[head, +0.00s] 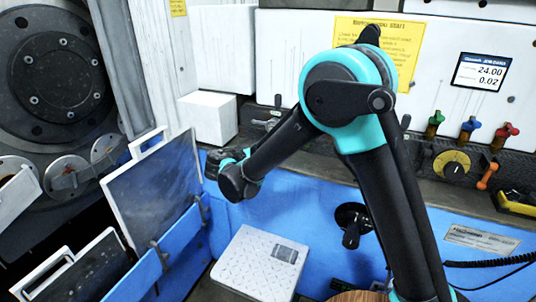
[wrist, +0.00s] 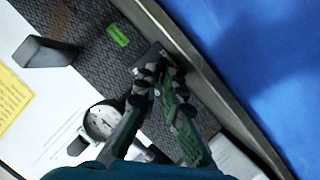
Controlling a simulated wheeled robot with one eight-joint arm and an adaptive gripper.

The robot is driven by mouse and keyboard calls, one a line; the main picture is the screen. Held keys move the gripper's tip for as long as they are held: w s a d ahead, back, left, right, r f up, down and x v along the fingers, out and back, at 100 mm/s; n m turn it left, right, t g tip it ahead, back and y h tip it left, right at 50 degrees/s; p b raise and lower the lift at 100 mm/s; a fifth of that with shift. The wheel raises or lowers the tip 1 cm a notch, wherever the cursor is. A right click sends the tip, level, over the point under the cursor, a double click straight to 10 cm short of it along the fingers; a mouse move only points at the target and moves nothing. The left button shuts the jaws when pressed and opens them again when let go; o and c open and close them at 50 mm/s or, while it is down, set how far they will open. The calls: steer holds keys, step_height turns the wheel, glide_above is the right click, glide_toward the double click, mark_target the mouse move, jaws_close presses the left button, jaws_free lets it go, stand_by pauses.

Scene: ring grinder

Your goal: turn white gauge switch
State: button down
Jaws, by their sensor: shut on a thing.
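A round white gauge (wrist: 103,120) with a dark rim shows at the lower left of the wrist view. Beyond it, a small dark plate (wrist: 150,56) sits on the speckled dark ledge. My gripper (wrist: 156,78) is at this plate, its fingers closed together on a small part there, which appears to be the gauge's switch. The fingers hide most of that part, so its angle cannot be told. In the head view my gripper (head: 218,162) is by the ledge above the blue panel, partly behind my wrist. The gauge is not clear there.
A green label (wrist: 117,36) and a grey block (wrist: 43,52) are on the ledge side. A blue panel (wrist: 265,50) lies right of the metal edge.

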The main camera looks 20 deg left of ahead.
steer(key=shift+a+n+h, duration=0.15)
steer(key=shift+n+h, duration=0.15)
steer(key=shift+n, duration=0.3)
steer(key=shift+f, duration=0.1)
steer(key=c, duration=1.9)
jaws_free()
steer(key=v, duration=1.2)
steer(key=shift+a+f, duration=0.1)
steer(key=shift+f, duration=0.1)
steer(key=shift+s, duration=0.1)
